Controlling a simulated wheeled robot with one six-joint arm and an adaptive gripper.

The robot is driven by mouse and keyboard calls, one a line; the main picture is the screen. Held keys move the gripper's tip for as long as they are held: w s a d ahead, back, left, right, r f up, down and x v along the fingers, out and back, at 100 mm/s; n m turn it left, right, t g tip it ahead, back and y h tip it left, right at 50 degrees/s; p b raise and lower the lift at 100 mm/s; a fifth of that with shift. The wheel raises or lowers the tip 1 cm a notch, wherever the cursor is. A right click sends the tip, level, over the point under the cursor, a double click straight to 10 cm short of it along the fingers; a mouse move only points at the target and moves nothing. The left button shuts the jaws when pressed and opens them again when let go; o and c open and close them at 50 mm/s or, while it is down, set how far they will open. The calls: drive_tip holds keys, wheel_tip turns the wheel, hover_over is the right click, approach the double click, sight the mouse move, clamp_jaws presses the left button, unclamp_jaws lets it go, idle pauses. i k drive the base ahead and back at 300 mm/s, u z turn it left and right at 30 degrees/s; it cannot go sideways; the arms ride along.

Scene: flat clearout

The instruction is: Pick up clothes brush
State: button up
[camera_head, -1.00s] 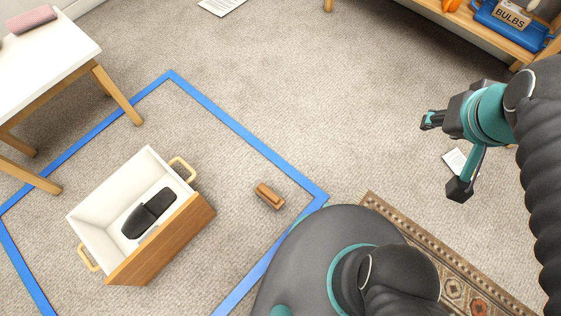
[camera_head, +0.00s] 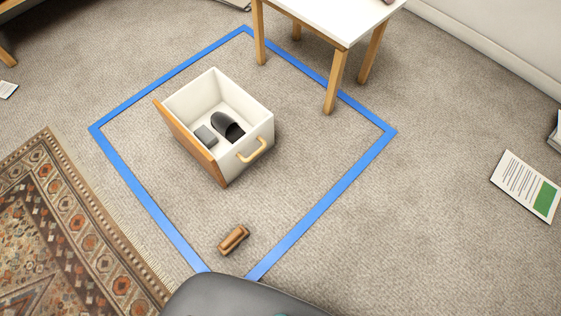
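The clothes brush (camera_head: 234,240), a small brown wooden block, lies on the carpet inside the blue tape square, near its bottom corner and close to my dark base at the bottom edge. It sits apart from the white box with a wooden front. My gripper and arm are out of the picture now, so their state does not show.
The box (camera_head: 265,125) holds a dark slipper (camera_head: 228,127) and a grey block (camera_head: 206,136). Blue tape (camera_head: 330,199) outlines the square. A white table (camera_head: 335,18) stands behind. A patterned rug (camera_head: 70,230) lies left, a paper (camera_head: 526,186) right. The carpet around the brush is clear.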

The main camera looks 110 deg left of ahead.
sight(237, 236)
drive_tip(key=i, duration=0.45)
drive_tip(key=u, duration=2.4)
drive_tip(key=i, duration=0.45)
drive_tip(key=u, duration=2.3)
